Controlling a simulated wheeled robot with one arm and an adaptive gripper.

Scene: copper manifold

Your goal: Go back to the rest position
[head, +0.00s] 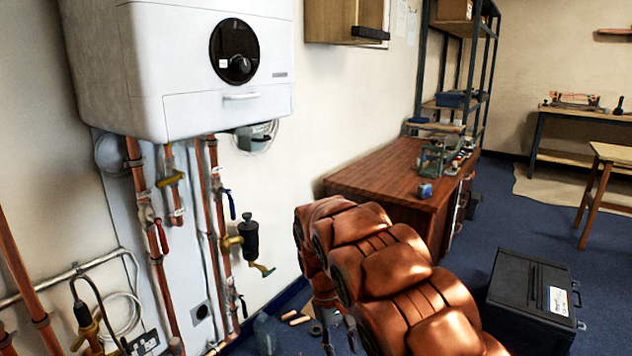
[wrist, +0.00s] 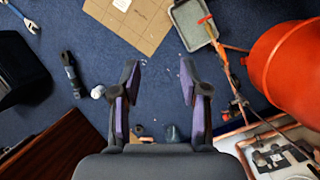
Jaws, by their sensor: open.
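My gripper (wrist: 158,82) is open and empty in the wrist view. Its two dark fingers with purple pads stand apart, with blue carpet (wrist: 150,40) visible between and beyond them. In the head view my brown arm reaches across the lower middle. The gripper end is mostly hidden behind the arm there, low near the wall. The copper pipes (head: 158,260) with valves run under the white boiler (head: 190,60) at the left, apart from my arm.
A wooden desk (head: 370,180) stands behind my arm, and a black case (head: 530,300) lies on the floor at right. The wrist view shows a cardboard sheet (wrist: 135,22), a grey tray (wrist: 192,22), an orange-red rounded object (wrist: 290,62) and a dark wrench-like tool (wrist: 72,75).

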